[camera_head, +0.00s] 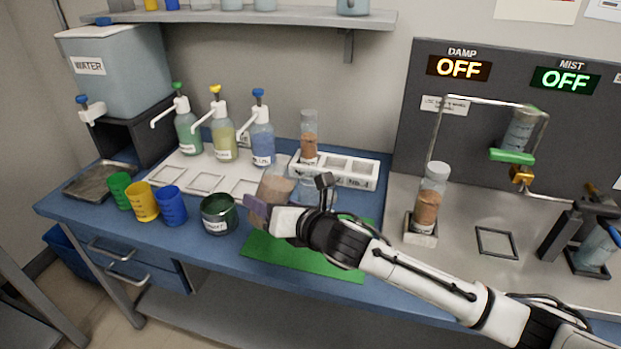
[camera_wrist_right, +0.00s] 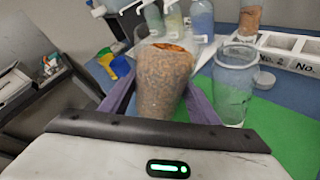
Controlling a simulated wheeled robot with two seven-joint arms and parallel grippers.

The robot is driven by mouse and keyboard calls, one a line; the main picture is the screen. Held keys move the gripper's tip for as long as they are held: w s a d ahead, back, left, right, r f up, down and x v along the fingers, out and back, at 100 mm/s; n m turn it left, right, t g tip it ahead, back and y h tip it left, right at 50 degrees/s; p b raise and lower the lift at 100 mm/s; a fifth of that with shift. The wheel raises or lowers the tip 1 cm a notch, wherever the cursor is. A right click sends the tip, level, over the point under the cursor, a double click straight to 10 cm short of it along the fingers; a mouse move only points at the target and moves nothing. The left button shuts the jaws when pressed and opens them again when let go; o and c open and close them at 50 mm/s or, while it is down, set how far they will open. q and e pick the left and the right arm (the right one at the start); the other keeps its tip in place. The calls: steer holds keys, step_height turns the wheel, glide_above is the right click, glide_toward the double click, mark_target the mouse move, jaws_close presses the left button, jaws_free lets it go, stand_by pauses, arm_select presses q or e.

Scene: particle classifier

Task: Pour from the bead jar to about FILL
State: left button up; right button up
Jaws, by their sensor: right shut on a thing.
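My right gripper (camera_head: 262,207) is shut on the bead jar (camera_head: 275,184), a clear jar with brown beads. In the right wrist view the bead jar (camera_wrist_right: 165,78) sits between the purple fingers, close to upright, its open top showing beads. An empty-looking clear jar (camera_wrist_right: 235,82) stands on the green mat (camera_wrist_right: 275,135), just right of the bead jar. In the head view this clear jar (camera_head: 308,190) is partly hidden by my gripper and wrist. Fine marks show on its wall, but I cannot read a FILL line. My left gripper is out of view.
A dark green jar (camera_head: 219,214) stands just left of my gripper. Green, yellow and blue cups (camera_head: 143,202) stand further left. Pump bottles (camera_head: 223,140) and a white numbered rack (camera_head: 345,170) with a bead tube are behind. A bead bottle (camera_head: 428,205) stands right of my arm.

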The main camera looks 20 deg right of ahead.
mark_target(280, 181)
steer(key=shift+w+d+r+m+y, duration=0.15)
steer(key=shift+r+m+y, duration=0.1)
steer(key=shift+r, duration=0.25)
steer(key=shift+s+d+r+m+y, duration=0.1)
steer(key=shift+d+r+m+y, duration=0.1)
steer(key=shift+r, duration=0.3)
steer(key=shift+w+d+r+m+y, duration=0.15)
steer(key=shift+r+m, duration=0.1)
steer(key=shift+r, duration=0.25)
steer(key=shift+s+r+m+y+b, duration=0.1)
steer(key=shift+r+m+y+b, duration=0.2)
steer(key=shift+r+m+b, duration=0.35)
stand_by(0.9)
steer(key=shift+a+f+m+y+b, duration=0.15)
steer(key=shift+f+m+y+b, duration=0.15)
steer(key=shift+m+b, duration=0.65)
stand_by(0.5)
steer(key=shift+a+r+m+y+b, duration=0.1)
steer(key=shift+r+m+y+b, duration=0.4)
steer(key=shift+r+b, duration=0.25)
stand_by(0.8)
steer(key=shift+r+m+t, duration=0.3)
steer(key=shift+r+m, duration=0.35)
steer(key=shift+m, duration=0.05)
stand_by(1.4)
